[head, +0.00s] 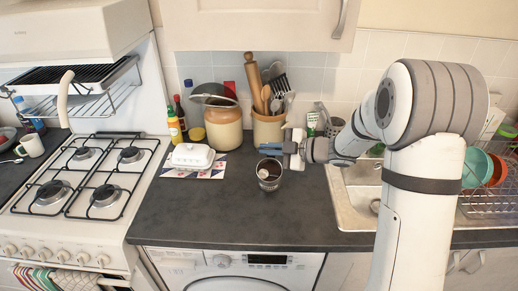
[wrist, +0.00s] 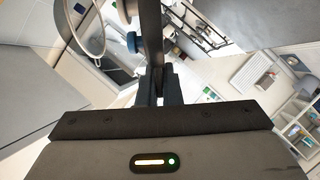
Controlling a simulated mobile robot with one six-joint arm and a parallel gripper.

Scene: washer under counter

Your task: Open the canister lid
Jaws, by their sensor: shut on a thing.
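A small metal canister (head: 269,180) stands upright on the dark counter, left of the sink. In the wrist view the fingers (wrist: 160,84) are closed on a dark, flat piece (wrist: 152,38) seen edge-on. It appears to be the canister lid, tilted up from the mouth. The gripper hides how the lid joins the rim. The canister body is not clear in the wrist view.
A white butter dish (head: 192,155) on a patterned mat lies to the left. A stoneware crock (head: 223,124) with a tilted dark lid and a utensil pot (head: 268,130) stand behind. The sink (head: 352,205) is right. The counter front is clear.

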